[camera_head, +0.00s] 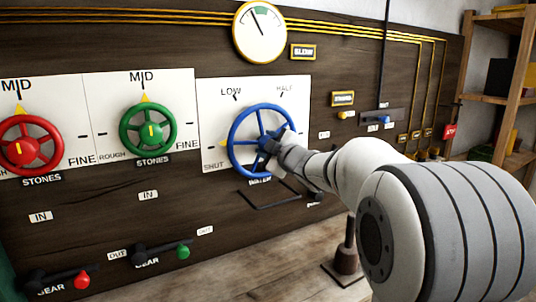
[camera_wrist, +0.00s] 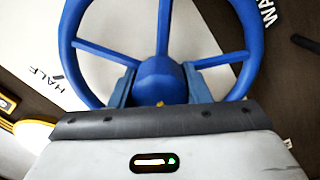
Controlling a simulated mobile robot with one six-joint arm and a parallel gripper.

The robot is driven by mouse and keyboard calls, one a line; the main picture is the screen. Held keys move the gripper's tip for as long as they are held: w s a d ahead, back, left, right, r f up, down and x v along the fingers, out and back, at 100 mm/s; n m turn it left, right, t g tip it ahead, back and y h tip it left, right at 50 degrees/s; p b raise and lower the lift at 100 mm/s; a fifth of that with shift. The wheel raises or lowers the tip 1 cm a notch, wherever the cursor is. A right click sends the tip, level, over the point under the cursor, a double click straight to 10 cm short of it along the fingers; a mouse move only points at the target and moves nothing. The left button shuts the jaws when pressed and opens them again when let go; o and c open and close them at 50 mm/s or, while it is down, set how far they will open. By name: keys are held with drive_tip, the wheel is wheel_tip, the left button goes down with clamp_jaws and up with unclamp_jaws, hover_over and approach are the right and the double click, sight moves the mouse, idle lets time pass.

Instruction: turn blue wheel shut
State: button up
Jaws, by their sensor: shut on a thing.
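The blue wheel (camera_head: 233,127) is a spoked handwheel on a white plate marked LOW, HALF and SHUT. A small yellow mark shows at its left rim, a little above the word SHUT. My gripper (camera_head: 268,146) reaches in from the right to the wheel's centre. In the wrist view, the blue wheel (camera_wrist: 163,25) fills the top middle, with its spokes running out from a round hub. My gripper (camera_wrist: 160,88) has one finger on each side of the hub and is shut on it. The lower part of the wheel is hidden by my gripper.
A red wheel (camera_head: 58,147) and a green wheel (camera_head: 123,129) are on the panel to the left, both at MID. A round gauge (camera_head: 260,32) hangs above. Gear levers are below left. A dark upright lever (camera_head: 347,262) stands below. Shelves (camera_head: 497,95) are at right.

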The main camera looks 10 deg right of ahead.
drive_tip(key=shift+n+b, duration=0.4)
drive_tip(key=shift+n, duration=0.2)
drive_tip(key=o, duration=1)
drive_tip(key=v, duration=0.7)
drive_tip(key=shift+s+d, duration=0.15)
drive_tip(key=shift+s, duration=0.2)
